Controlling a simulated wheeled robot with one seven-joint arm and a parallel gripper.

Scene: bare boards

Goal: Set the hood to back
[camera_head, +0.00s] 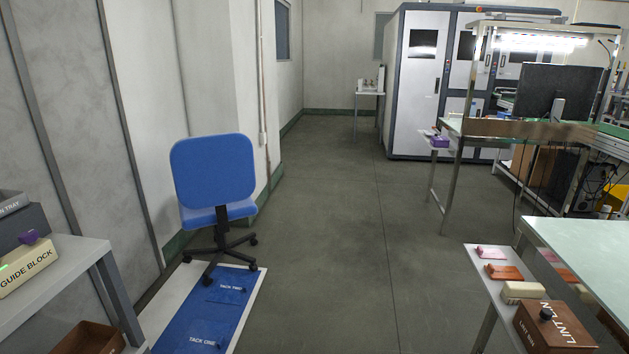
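I cannot make out anything marked as a hood in the head view. A lit workstation frame (474,75) with a lamp under its top stands at the right; I cannot tell whether any part of it is the hood. A cream block (28,268) lettered "GUIDE BLOCK", with a purple knob, sits on the grey bench at the left. My gripper is not in view.
A blue chair (212,172) stands by the left wall, behind blue mats (208,318) lettered "TACK". A brown lint bin (545,328) and several small blocks sit on a low shelf beside the pale table (590,250). Tall cabinets (421,85) stand behind. The middle floor (335,225) is clear.

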